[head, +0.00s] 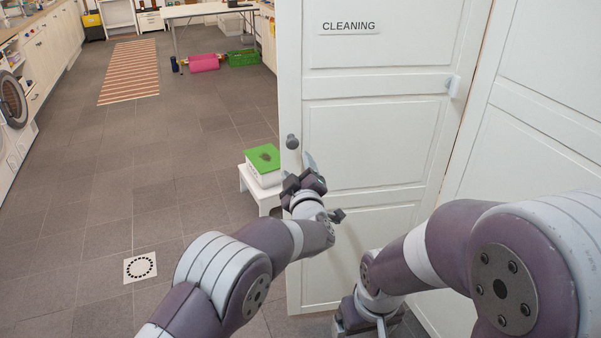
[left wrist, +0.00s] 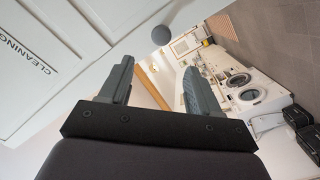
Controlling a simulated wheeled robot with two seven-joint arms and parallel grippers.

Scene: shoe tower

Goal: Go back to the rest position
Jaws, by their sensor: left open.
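My left gripper (head: 308,172) is in front of the white door (head: 380,145), a little below and right of its round grey knob (head: 291,141). In the left wrist view the two fingers of my left gripper (left wrist: 158,78) stand apart with nothing between them. The knob (left wrist: 161,35) shows beyond the fingertips, apart from them.
A white stool (head: 263,195) holding a green-topped box (head: 263,160) stands left of the door. A white table (head: 210,11), a pink bin (head: 204,63) and a green crate (head: 243,58) are farther back. A striped rug (head: 130,72) lies on the mostly clear floor.

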